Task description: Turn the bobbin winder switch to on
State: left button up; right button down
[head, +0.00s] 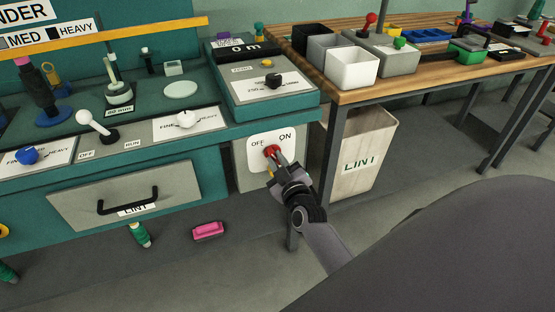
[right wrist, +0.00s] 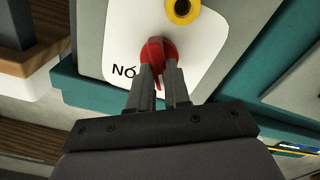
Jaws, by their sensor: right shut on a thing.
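The bobbin winder switch has a red knob (head: 271,151) on a white plate (head: 256,160) at the front right of the teal machine. The plate reads OFF on the left and ON on the right. My right gripper (head: 276,162) is shut on the red knob from the front. In the right wrist view, the red knob (right wrist: 157,50) sits between the fingers of the gripper (right wrist: 160,75), and the ON label appears upside down beside it. The fingers hide part of the knob, so I cannot tell exactly which label it points to. My left gripper is not in view.
A yellow ring with a dark centre (right wrist: 182,10) is on the plate near the knob. A drawer (head: 130,196) with a black handle is at the left. A wooden table (head: 350,97) and a LINT bin (head: 362,150) stand at the right. A pink block (head: 208,231) lies on the floor.

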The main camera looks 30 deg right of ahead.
jog(key=m+p, duration=0.1)
jog(key=m, duration=0.2)
jog(key=shift+r+m, duration=0.1)
jog(key=shift+m, duration=0.3)
jog(key=shift+s+d+m+p, duration=0.1)
jog(key=shift+d+m+p, duration=0.05)
jog(key=shift+m, duration=2.65)
jog(key=shift+d+m+p, duration=0.1)
jog(key=shift+m+p, duration=0.05)
jog(key=shift+m, duration=2.65)
jog(key=c, duration=1.1)
grip_release()
